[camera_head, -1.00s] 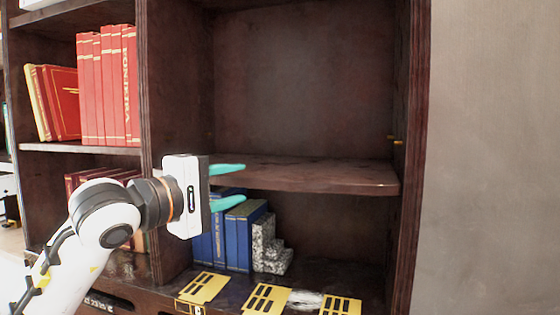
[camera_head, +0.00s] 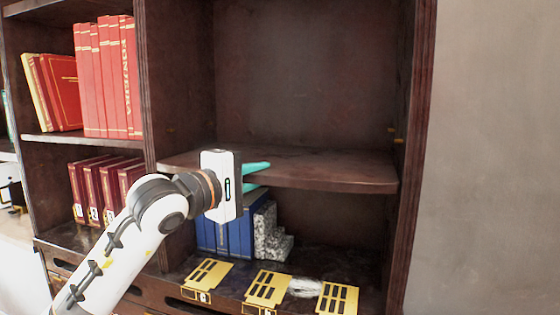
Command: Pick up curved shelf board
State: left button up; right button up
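The curved shelf board (camera_head: 330,170) is dark brown wood and spans the middle of the right bookcase bay. Its left front part is hidden behind my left gripper. My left gripper (camera_head: 257,177) is at the left part of the board's front edge. Its two teal fingers are apart, one above the other. The upper finger shows over the board's top face and the lower one near the underside of the edge. I cannot tell whether they touch the board. My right gripper is not in view.
Blue books (camera_head: 232,232) and a speckled stone bookend (camera_head: 268,235) stand below the board. Yellow slotted plates (camera_head: 268,288) lie on the lower ledge. Red books (camera_head: 108,80) fill shelves to the left. The space above the board is empty.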

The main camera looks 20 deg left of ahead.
pick_arm(q)
grip_shut()
dwell(0.7)
dwell(0.3)
jog(key=shift+r, duration=0.15)
